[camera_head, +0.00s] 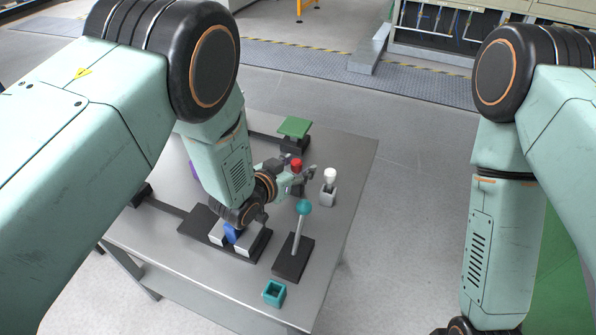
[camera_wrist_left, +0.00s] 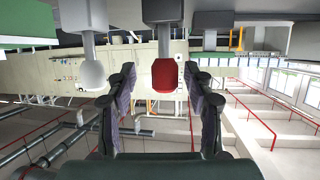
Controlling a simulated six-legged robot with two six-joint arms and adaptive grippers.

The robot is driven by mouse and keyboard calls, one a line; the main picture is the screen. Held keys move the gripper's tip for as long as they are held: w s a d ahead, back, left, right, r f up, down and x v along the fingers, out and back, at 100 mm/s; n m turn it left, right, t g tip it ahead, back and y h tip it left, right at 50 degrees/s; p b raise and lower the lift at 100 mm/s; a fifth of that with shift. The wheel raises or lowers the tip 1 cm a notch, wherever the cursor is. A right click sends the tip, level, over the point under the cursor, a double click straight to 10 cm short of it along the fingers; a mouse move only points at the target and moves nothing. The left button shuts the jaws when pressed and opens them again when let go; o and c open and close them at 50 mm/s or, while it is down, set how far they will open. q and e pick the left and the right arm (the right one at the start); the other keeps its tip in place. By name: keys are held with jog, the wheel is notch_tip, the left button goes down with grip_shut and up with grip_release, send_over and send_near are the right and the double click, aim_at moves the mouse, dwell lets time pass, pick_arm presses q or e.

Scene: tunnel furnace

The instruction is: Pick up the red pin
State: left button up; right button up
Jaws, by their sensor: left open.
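The red pin (camera_head: 296,164) stands on the table (camera_head: 352,160), its red top showing between the fingers of my left gripper (camera_head: 290,171). In the left wrist view, which looks upside down, the red pin (camera_wrist_left: 165,76) hangs from a grey block at the top. Its top lies between the two open fingertips of my left gripper (camera_wrist_left: 161,72), with space visible on both sides. I cannot tell how deep it is between them. Its lower part is largely hidden in the head view. My right arm is at the right, its gripper out of view.
A white pin (camera_head: 330,174) in a grey block stands just right of the gripper. Nearer are a teal-knobbed lever (camera_head: 304,208), a teal open box (camera_head: 274,292) and a blue part (camera_head: 232,232) between grey blocks. A green plate (camera_head: 294,128) stands behind.

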pick_arm(q)
jog(key=shift+w+d+f, duration=0.2)
jog(key=shift+w, duration=0.1)
jog(key=shift+w+a+f, duration=0.1)
jog(key=shift+w, duration=0.05)
jog(key=shift+a, duration=0.3)
jog(key=shift+d, duration=0.35)
jog(key=c, duration=0.4)
jog(key=shift+a, duration=0.25)
jog(key=c, duration=0.4)
grip_shut()
jog(key=shift+d, duration=0.2)
